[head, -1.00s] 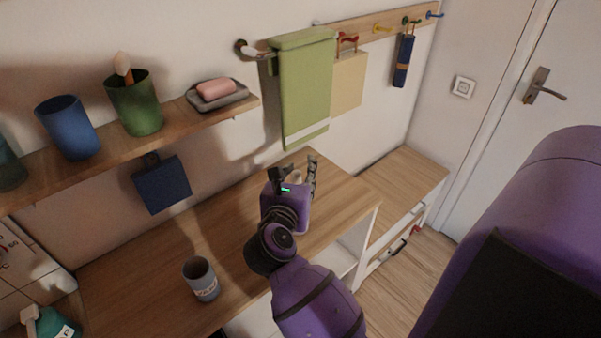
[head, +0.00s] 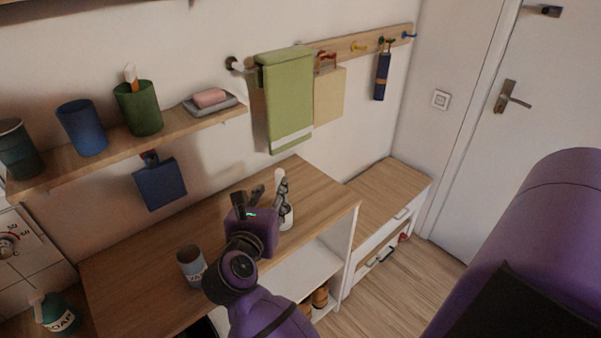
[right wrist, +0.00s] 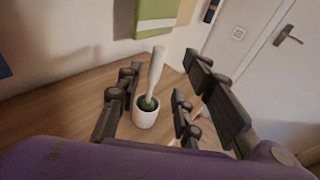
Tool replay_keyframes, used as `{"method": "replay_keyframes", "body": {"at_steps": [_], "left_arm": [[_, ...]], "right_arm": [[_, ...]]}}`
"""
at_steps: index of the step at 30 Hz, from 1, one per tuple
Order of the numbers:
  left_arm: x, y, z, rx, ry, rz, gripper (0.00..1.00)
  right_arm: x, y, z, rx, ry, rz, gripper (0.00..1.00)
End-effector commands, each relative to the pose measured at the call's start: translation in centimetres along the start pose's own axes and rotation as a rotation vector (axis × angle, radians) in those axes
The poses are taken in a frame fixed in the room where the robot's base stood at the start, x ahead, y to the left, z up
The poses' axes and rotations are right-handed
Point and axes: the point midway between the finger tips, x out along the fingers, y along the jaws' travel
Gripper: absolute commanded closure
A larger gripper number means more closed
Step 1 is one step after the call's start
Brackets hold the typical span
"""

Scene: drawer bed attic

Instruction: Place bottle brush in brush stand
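A white bottle brush (right wrist: 156,72) stands in a small white brush stand (right wrist: 146,117), its handle up and slightly tilted, its green bristles partly inside the cup. My right gripper (head: 262,191) is open above the wooden counter. In the right wrist view its fingers lie to either side of the brush and stand, with visible gaps and no grip on the brush. In the head view the stand (head: 287,217) shows just beyond the gripper, partly hidden by it. My left gripper is not in view.
A grey-blue mug (head: 191,267) stands on the counter (head: 140,262) left of my right arm. A soap bottle (head: 56,314) is at lower left. A shelf (head: 75,171) with cups is above. A green towel (head: 286,100) hangs behind. The counter's right end is clear.

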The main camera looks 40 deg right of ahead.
Motion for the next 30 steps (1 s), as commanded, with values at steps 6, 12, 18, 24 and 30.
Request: {"method": "replay_keyframes", "body": {"at_steps": [6, 12, 18, 24, 30], "left_arm": [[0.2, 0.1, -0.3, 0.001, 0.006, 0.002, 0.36], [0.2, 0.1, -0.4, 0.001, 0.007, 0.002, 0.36], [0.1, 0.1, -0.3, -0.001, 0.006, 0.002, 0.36], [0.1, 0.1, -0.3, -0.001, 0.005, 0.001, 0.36], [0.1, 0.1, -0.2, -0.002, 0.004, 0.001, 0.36]], "right_arm": [[-0.1, -1.8, 0.4, -0.198, -0.125, -0.014, 0.66], [-3.6, -2.7, -0.8, -0.97, -0.51, 0.025, 0.66], [-10.4, -1.5, -13.1, -1.932, -0.865, 0.257, 0.66], [-16.9, -8.4, -29.2, -2.702, -1.128, 0.661, 0.66], [-20.3, -16.0, -36.6, 2.516, 1.04, -0.802, 0.66]]}}
